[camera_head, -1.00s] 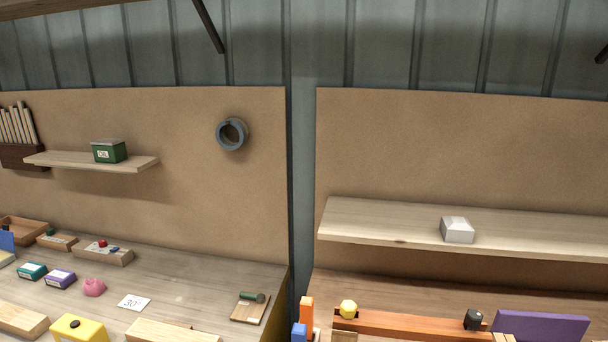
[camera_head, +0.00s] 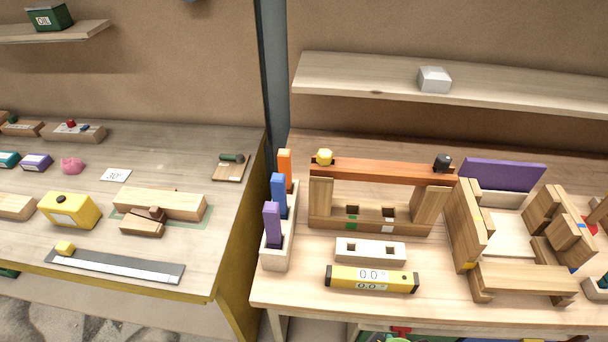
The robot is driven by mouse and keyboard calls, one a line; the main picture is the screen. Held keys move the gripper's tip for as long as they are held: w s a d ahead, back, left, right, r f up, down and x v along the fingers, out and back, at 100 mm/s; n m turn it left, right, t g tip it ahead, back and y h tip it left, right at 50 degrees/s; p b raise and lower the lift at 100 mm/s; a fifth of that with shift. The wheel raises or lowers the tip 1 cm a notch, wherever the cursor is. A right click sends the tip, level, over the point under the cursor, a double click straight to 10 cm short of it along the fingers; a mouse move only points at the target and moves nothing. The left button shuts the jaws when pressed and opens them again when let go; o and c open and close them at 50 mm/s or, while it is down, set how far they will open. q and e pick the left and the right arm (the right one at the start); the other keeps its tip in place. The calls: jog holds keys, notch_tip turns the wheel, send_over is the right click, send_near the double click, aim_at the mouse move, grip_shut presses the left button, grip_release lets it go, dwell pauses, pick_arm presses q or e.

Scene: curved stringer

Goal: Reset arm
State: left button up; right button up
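Neither of my arms nor grippers shows in the head view. The view looks down on two wooden workbenches, the left bench (camera_head: 210,265) and the right bench (camera_head: 330,306). On the right bench stands a wooden frame with an orange-brown bar (camera_head: 385,171) across its top.
A holder (camera_head: 276,254) with orange, blue and purple blocks stands at the right bench's left edge. Wooden assemblies (camera_head: 525,278) and a purple panel (camera_head: 503,176) crowd the right. The left bench holds a yellow box (camera_head: 69,210) and a grey ruler (camera_head: 115,266). A gap separates the benches.

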jog(key=s+f+g+b, duration=0.1)
jog(key=s+f+b, duration=0.3)
jog(key=f, duration=1.6)
jog(key=s+d+f+g+b, duration=0.1)
jog(key=s+d+f+b, duration=0.1)
jog(key=s+f, duration=1.1)
jog(key=shift+s+d+f+b, duration=0.35)
jog(key=shift+s+d, duration=0.2)
jog(key=shift+s, duration=0.45)
jog(key=shift+c, duration=0.2)
